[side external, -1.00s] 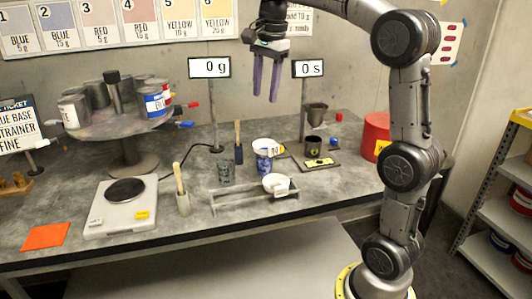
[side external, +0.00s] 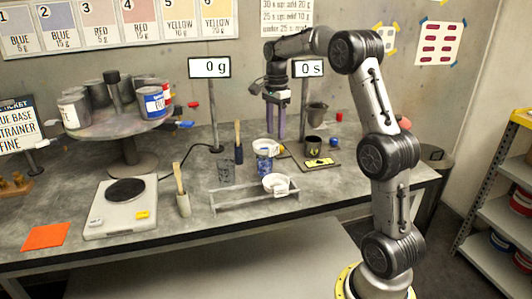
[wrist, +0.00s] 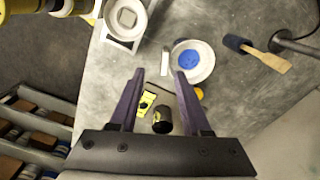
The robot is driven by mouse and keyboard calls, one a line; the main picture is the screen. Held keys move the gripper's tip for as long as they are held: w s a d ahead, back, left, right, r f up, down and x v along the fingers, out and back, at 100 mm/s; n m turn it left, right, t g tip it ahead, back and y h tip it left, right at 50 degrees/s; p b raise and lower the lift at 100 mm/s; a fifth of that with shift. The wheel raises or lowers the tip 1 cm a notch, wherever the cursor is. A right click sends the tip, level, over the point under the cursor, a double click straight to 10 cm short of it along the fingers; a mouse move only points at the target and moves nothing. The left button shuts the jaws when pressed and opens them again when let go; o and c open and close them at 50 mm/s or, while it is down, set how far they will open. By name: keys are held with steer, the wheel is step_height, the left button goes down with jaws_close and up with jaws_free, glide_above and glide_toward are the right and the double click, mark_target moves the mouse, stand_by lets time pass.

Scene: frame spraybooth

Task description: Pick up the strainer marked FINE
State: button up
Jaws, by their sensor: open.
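Two white, shallow strainers show; I cannot read FINE on either. One (side external: 264,145) rests on a blue-patterned cup (side external: 264,164) mid-table; in the wrist view this strainer (wrist: 207,68) has a blue centre and a pale tab at its left. The other (side external: 275,183) sits on a grey rack (side external: 232,201) nearer the front edge; in the wrist view it (wrist: 125,17) has a grey centre and lies at the upper left. My gripper (side external: 275,138) is open and empty, pointing down, above and apparently behind the blue-centred strainer. In the wrist view its purple fingers (wrist: 159,71) hold nothing.
A brush (side external: 238,145) stands upright at left. A scale (side external: 125,205) and a turntable of cans (side external: 122,123) are farther left. The front middle of the table is mostly clear.

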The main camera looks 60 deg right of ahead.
mark_target(274, 146)
steer(key=shift+w+d+f, duration=0.15)
steer(key=shift+f, duration=1.25)
steer(key=shift+w+d+f, duration=0.1)
steer(key=shift+w+f, duration=0.05)
steer(key=shift+f, duration=1.2)
jaws_close()
